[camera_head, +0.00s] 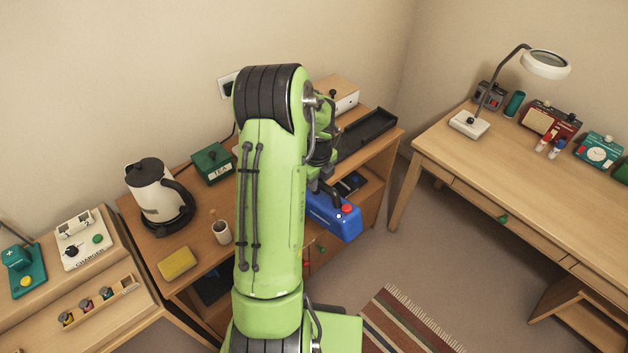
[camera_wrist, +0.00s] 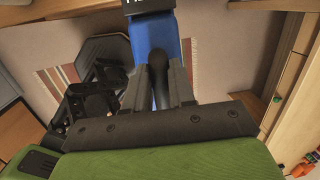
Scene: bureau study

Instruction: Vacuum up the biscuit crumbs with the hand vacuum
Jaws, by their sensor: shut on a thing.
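The blue hand vacuum (camera_head: 335,220), with a red button on top, hangs in the air in front of the sideboard's shelf, beside my arm. My gripper (camera_head: 320,188) is largely hidden behind my green arm. In the wrist view my gripper (camera_wrist: 158,88) is shut on the black handle of the hand vacuum (camera_wrist: 153,35), whose blue body extends toward the top of the picture. I see no biscuit crumbs in either view; my arm covers part of the sideboard top.
A desk (camera_head: 462,150) with a lamp stands right. A striped rug (camera_head: 405,322) lies on the open floor.

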